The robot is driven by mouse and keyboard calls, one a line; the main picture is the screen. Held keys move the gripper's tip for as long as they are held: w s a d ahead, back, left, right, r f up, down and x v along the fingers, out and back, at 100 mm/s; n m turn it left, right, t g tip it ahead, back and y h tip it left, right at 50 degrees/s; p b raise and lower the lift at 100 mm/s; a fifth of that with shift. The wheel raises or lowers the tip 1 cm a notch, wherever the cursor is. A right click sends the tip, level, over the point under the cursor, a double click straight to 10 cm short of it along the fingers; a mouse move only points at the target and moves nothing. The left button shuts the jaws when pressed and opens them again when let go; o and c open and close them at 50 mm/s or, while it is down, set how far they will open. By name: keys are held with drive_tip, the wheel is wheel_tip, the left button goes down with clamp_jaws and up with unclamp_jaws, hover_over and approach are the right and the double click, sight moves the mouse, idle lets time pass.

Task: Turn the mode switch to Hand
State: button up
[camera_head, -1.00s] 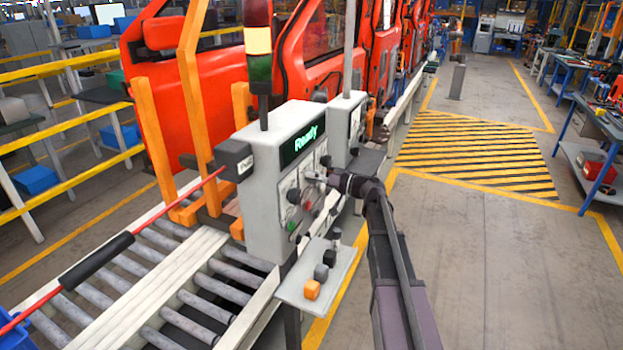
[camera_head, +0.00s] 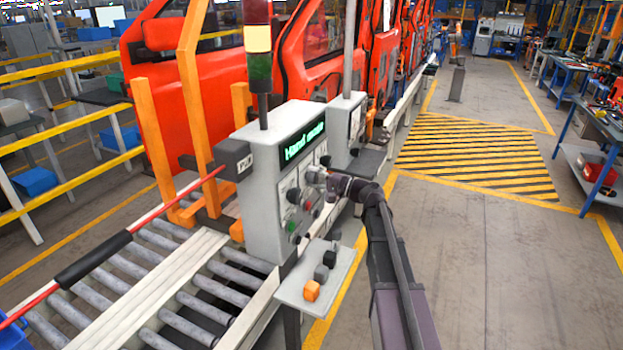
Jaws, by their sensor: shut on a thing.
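The grey control box (camera_head: 262,190) stands beside the roller conveyor. Its display (camera_head: 303,142) shows green text that seems to read "Hand mode". Its front panel carries several knobs and buttons, among them a green button (camera_head: 291,226) and a dark knob (camera_head: 293,196). My gripper (camera_head: 318,176) is at the upper right of this panel, shut on a control there. I take this to be the mode switch, but the gripper hides it, and its pointer and labels cannot be read.
A second grey box (camera_head: 343,128) stands just behind. Red car doors (camera_head: 165,90) hang along the line. The floor (camera_head: 480,250) to the right is clear.

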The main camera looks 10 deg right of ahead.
drive_tip(key=shift+m, duration=0.9)
drive_tip(key=shift+t, duration=0.3)
drive_tip(key=o, duration=1.1)
drive_tip(key=shift+w+d, duration=0.1)
drive_tip(key=shift+o, duration=0.2)
